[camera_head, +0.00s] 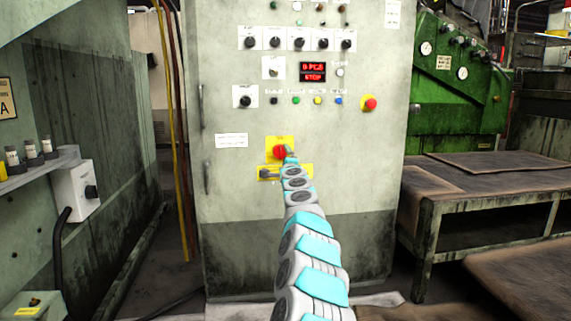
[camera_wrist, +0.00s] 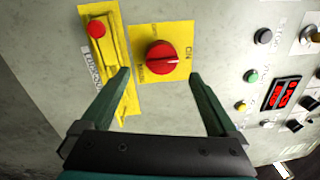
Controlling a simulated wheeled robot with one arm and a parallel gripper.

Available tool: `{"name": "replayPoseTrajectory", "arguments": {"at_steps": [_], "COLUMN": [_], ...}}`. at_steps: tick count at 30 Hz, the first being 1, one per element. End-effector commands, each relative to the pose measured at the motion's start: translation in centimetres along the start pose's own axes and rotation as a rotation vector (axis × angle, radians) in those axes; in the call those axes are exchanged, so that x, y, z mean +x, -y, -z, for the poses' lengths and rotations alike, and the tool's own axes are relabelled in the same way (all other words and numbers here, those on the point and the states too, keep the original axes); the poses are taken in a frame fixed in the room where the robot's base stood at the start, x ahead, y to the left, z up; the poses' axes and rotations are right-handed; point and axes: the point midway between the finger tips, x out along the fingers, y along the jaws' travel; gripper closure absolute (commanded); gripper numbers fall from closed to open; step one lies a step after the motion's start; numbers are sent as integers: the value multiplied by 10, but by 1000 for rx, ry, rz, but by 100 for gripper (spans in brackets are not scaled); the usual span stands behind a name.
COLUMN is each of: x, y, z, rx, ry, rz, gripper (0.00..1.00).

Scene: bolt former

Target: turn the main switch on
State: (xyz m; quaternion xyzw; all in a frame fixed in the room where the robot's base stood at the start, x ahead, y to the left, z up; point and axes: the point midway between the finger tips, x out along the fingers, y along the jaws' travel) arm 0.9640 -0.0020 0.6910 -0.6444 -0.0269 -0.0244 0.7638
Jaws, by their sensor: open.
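The main switch is a red rotary knob (camera_wrist: 161,57) on a square yellow plate (camera_wrist: 143,38) marked "ON" at its right in the wrist view. A pale mark on the knob points roughly right, towards that marking. In the head view the red knob (camera_head: 279,152) sits low on the front of the grey cabinet. My gripper (camera_wrist: 160,76) is open and empty, with one green finger on each side of the knob's lower part in the picture. Whether the fingers touch the knob or plate cannot be told. In the head view my gripper (camera_head: 290,151) partly covers the plate.
A second yellow plate (camera_wrist: 118,60) with a handle and a red part lies beside the switch. Buttons, selectors and a red display reading "STOP" (camera_head: 313,77) are higher on the cabinet (camera_head: 230,190). A workbench (camera_head: 480,180) stands right; a machine wall is left.

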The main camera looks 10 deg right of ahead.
Motion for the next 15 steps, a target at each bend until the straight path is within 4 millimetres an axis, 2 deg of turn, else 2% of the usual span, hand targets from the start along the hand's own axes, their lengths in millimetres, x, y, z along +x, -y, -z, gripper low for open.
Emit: {"name": "replayPoseTrajectory", "arguments": {"at_steps": [5, 15], "x": [-12, -22], "y": [7, 0], "z": [-1, 0], "rx": [6, 3], "ry": [2, 0], "rz": [8, 1], "gripper": [5, 5]}}
